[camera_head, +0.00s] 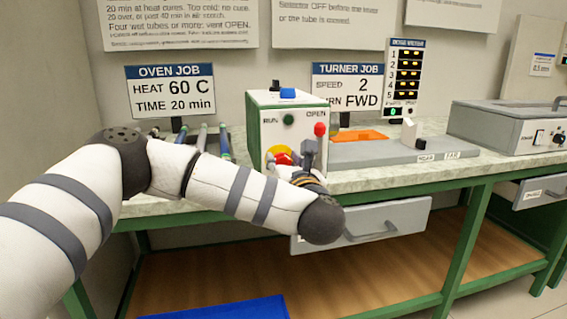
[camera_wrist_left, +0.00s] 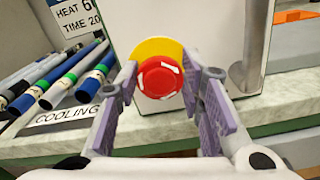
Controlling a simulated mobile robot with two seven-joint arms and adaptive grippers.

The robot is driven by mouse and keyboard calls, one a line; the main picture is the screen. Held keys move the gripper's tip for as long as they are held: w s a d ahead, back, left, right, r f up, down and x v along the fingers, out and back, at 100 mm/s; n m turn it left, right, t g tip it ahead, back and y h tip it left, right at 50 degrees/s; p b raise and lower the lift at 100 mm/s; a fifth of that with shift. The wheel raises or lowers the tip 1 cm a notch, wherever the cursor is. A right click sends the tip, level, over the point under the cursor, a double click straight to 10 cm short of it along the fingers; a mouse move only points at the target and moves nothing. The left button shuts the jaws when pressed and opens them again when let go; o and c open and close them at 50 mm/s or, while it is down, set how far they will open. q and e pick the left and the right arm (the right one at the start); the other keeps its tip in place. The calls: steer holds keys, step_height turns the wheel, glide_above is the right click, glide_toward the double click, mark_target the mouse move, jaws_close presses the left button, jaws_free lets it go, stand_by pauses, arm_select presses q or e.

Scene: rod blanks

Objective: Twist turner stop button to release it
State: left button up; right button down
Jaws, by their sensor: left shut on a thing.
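The red stop button (camera_wrist_left: 158,79) sits on a round yellow plate (camera_wrist_left: 158,47) on the front of the turner box (camera_head: 268,115). White marks show on the button's face. My left gripper (camera_wrist_left: 160,86) has its purple-padded fingers on either side of the button, shut on it. In the head view, the button (camera_head: 283,159) is partly hidden behind my left gripper (camera_head: 298,161). My right gripper is not in view.
A dark RUN button (camera_head: 288,119) and a red-topped OPEN lever (camera_head: 320,130) are on the turner box. Several coloured rods (camera_wrist_left: 58,77) lie in the cooling rack at left. A grey drawer (camera_head: 362,225) protrudes below the bench.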

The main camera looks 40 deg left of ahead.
arm_select(q)
steer(key=shift+r, duration=0.1)
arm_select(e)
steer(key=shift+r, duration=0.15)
arm_select(q)
steer(key=m+p, duration=0.1)
steer(key=m, duration=0.1)
steer(key=m+p, duration=0.1)
steer(key=p, duration=0.1)
steer(key=shift+d+r+m, duration=0.1)
steer(key=shift+r+m, duration=0.1)
steer(key=shift+m, duration=0.2)
steer(key=shift+m+p, duration=0.8)
steer(key=shift+m, duration=0.2)
steer(key=shift+f+m+p, duration=0.1)
steer(key=shift+m+p, duration=0.4)
steer(key=shift+m, duration=0.4)
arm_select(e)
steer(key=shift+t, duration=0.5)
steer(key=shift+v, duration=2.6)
arm_select(q)
steer(key=shift+f, duration=0.1)
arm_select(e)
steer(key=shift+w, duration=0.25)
arm_select(q)
steer(key=o, duration=1.2)
steer(key=shift+w+f, duration=0.1)
